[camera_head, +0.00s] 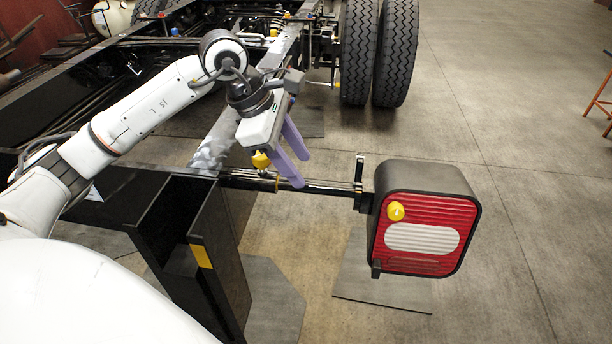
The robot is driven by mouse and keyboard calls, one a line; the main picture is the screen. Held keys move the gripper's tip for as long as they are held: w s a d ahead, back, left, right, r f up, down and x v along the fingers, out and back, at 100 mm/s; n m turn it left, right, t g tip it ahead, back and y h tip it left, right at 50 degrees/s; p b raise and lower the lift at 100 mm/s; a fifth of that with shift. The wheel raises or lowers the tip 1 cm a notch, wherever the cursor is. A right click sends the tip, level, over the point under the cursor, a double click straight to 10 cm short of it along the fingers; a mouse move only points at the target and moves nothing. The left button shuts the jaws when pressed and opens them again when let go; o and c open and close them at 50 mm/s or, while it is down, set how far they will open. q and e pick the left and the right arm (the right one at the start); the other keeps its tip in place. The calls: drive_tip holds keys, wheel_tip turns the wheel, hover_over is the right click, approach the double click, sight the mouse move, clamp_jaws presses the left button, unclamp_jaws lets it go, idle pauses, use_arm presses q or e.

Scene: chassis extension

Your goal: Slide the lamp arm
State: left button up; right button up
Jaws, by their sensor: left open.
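The lamp arm (330,189) is a thin dark horizontal bar that runs from the chassis frame out to the right. At its right end sits the lamp (422,237), a dark box with a red and white ribbed face and a yellow knob (396,211). A second yellow knob (261,160) is at the left part of the bar, close to the frame. My left gripper (299,170) has purple fingers, is open, and points down at the bar just right of this knob. Whether the fingers touch the bar I cannot tell. My right gripper is not in view.
The black chassis frame (160,197) with a yellow mark (201,257) fills the left side. Dual tyres (379,50) stand behind the bar. An orange stand (598,100) is at the far right. The concrete floor right of the lamp is clear.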

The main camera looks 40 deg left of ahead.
use_arm(q)
drive_tip(key=shift+v, duration=2.2)
